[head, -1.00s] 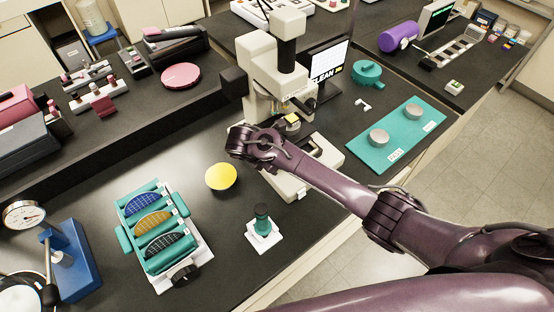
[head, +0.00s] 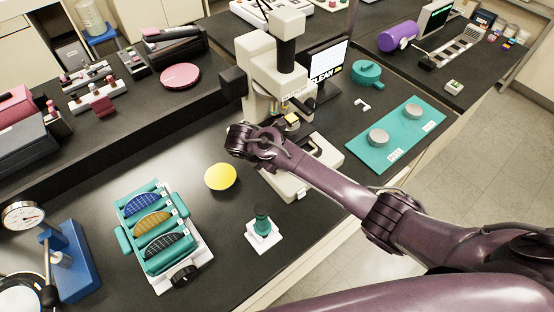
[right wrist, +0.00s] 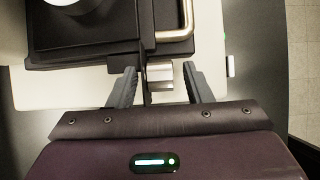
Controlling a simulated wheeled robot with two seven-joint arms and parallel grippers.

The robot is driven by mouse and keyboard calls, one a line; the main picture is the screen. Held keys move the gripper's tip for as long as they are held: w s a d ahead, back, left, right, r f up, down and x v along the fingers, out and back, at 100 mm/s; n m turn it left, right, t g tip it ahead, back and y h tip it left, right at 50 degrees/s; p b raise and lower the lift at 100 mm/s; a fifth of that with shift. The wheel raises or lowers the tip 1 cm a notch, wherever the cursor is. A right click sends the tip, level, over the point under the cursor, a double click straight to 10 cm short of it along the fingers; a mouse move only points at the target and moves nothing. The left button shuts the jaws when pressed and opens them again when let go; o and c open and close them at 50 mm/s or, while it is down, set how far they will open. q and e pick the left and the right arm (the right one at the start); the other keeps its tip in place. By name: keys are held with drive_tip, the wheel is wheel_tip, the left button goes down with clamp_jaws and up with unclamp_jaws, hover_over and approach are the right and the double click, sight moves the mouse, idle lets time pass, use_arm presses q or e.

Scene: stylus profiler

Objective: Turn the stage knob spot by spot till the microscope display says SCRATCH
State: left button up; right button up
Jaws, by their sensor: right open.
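The microscope (head: 262,60) stands on the dark bench, white with a black upper tube. Its display (head: 327,62) is a lit screen that reads CLEAN. In the right wrist view, a silver knob (right wrist: 160,75) sticks out from the dark stage (right wrist: 95,40) toward me. My right gripper (right wrist: 160,86) is open, with one finger on each side of the knob and a visible gap on both sides. In the head view, my right gripper (head: 236,140) is beside the stage and hides the knob. My left gripper is in neither view.
A yellow disc (head: 221,176) lies left of the microscope base. A teal rack with wafers (head: 125,240) and a green-topped stand (head: 262,228) sit nearer the front. A teal mat (head: 372,150) with two grey round pieces lies to the right.

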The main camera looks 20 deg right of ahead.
drive_tip(key=b+v, duration=0.2)
drive_tip(key=v, duration=0.5)
drive_tip(key=shift+r, duration=0.2)
drive_tip(key=shift+a, duration=0.1)
